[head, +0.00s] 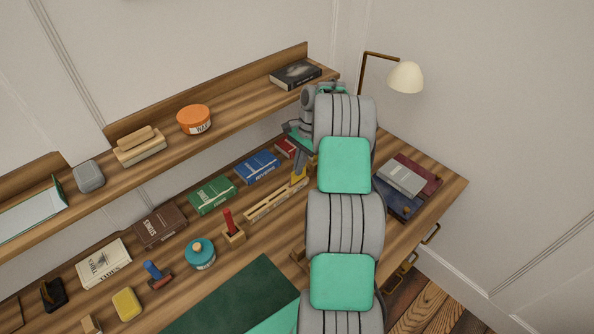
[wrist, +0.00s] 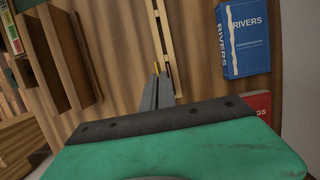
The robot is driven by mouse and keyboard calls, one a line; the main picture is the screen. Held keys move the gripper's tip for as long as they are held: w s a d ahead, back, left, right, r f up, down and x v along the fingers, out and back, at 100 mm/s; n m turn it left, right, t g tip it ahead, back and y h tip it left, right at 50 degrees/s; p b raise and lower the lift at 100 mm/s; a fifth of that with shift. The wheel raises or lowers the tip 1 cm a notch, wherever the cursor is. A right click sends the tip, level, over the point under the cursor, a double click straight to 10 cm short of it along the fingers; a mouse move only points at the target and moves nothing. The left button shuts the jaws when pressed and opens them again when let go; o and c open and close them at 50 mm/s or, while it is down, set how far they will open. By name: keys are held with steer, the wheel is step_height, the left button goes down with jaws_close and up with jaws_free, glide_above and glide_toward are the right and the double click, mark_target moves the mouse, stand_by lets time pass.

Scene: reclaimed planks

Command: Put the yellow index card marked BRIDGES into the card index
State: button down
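A small yellow patch (head: 298,177), likely the yellow index card, shows at my fingertips at the right end of a long, slotted wooden rail (head: 270,203). In the wrist view it is only a thin yellow sliver (wrist: 156,68), and no lettering is readable. My gripper (head: 299,168) points down at this end of the rail. In the wrist view its grey fingers (wrist: 160,88) are close together; whether they grip the card is unclear. A wooden structure with dark gaps (wrist: 75,55), possibly the card index, stands left of my fingers in the wrist view. My arm mostly hides that area in the head view.
The blue RIVERS book (head: 257,167), green book (head: 212,194) and a red book (head: 286,147) lie behind the rail. A red-handled stamp (head: 232,230) stands near its left end. Dark books (head: 405,190) lie right of my arm. A shelf (head: 240,114) runs above the back.

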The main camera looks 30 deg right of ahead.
steer(key=shift+w+d+f+p, duration=0.1)
steer(key=shift+w+f+p, duration=0.15)
steer(key=shift+f, duration=0.6)
steer(key=shift+w+d+f+p, duration=0.1)
steer(key=shift+w+f+p, duration=0.1)
steer(key=shift+f, duration=0.7)
steer(key=shift+w+f+p, duration=0.25)
steer(key=shift+f, duration=0.6)
steer(key=c, duration=1.7)
jaws_free()
steer(key=shift+w+r, duration=0.1)
steer(key=shift+w, duration=0.05)
